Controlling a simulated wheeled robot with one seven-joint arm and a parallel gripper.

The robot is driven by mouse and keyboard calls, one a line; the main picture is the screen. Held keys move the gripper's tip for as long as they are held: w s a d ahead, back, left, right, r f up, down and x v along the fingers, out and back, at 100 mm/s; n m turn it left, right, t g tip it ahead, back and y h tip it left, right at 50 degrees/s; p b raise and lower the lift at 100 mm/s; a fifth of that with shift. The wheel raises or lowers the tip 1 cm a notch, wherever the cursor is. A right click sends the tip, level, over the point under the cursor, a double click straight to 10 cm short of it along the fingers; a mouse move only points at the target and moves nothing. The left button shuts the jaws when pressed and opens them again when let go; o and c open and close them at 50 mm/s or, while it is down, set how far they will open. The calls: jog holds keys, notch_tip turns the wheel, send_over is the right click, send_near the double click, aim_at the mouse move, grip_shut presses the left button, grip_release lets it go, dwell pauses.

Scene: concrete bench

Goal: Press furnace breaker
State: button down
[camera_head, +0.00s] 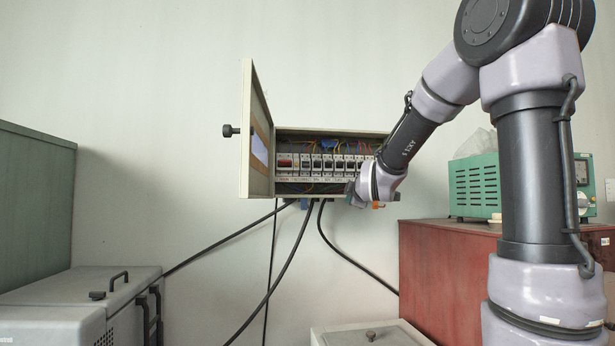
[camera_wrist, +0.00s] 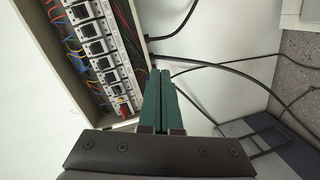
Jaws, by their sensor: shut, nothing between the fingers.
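The breaker box (camera_head: 330,136) hangs on the wall with its door (camera_head: 258,130) swung open to the left. A row of breakers (camera_head: 318,164) runs across it; they show closer in the wrist view (camera_wrist: 97,47). The wider breaker with a red switch (camera_head: 286,161) is at the left end; its red part also shows in the wrist view (camera_wrist: 123,106). Labels are too small to read, so I cannot tell which is the furnace breaker. My gripper (camera_wrist: 159,74) is shut and empty, its green fingertips seen against the wall beside the box's edge. My arm hides the row's right end.
Black cables (camera_head: 290,250) hang below the box. A red cabinet (camera_head: 440,270) with a green instrument (camera_head: 474,187) stands at the right. A grey machine (camera_head: 75,290) and a green cabinet (camera_head: 45,205) are at the left. The wall between is clear.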

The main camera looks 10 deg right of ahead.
jog(key=w+r+n+t+h, duration=0.1)
jog(key=w+n+t, duration=0.1)
jog(key=w+n, duration=0.35)
jog(key=n+t+y, duration=0.2)
jog(key=n+t, duration=0.5)
jog(key=n, duration=1)
send_near(306, 169)
jog(key=v, duration=0.4)
jog(key=shift+s+a+r, duration=0.1)
jog(key=shift+r, duration=0.05)
jog(key=x, duration=1)
